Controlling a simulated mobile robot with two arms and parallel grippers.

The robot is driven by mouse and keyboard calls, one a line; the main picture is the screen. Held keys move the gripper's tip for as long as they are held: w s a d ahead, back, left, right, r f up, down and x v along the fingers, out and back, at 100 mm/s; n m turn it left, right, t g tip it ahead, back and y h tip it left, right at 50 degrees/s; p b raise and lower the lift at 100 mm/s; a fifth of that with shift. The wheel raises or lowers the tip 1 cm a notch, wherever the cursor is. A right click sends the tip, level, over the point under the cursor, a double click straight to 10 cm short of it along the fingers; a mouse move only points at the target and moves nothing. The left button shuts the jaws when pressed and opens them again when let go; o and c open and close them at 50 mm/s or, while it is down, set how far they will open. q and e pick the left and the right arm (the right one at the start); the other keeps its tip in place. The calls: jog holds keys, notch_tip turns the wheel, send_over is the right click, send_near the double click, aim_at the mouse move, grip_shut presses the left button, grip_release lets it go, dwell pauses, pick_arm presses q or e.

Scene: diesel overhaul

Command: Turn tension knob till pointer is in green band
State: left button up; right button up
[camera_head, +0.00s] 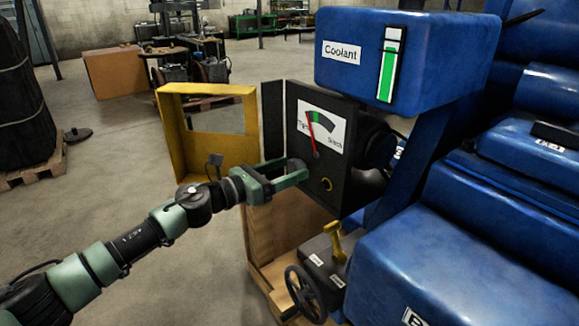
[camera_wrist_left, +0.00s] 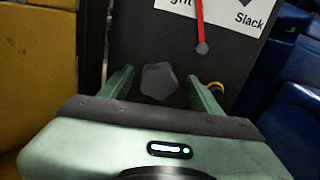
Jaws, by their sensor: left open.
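The black gauge panel (camera_head: 347,165) has a white dial (camera_head: 322,127) with a green band (camera_head: 317,118) near its top left. The red pointer (camera_head: 313,138) leans up and slightly left, its tip by the green band's left side; whether it overlaps the band is too small to tell. The wrist view shows the pointer's lower end (camera_wrist_left: 201,30) and the word "Slack". The dark, many-sided tension knob (camera_wrist_left: 160,80) sits below the dial. My left gripper (camera_wrist_left: 162,84) is open, its fingers on either side of the knob with gaps visible. In the head view my left gripper (camera_head: 300,172) hides the knob.
A yellow open frame (camera_head: 206,93) stands left of the panel. A blue coolant tank (camera_head: 450,55) is above right, and blue engine covers (camera_head: 465,265) fill the right. A handwheel (camera_head: 304,294) and a yellow lever (camera_head: 334,238) are below. Floor at left is open.

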pick_arm(q)
jog(key=shift+w+d, duration=0.25)
jog(key=c, duration=1.4)
jog(key=shift+o, duration=0.2)
jog(key=shift+n, duration=0.3)
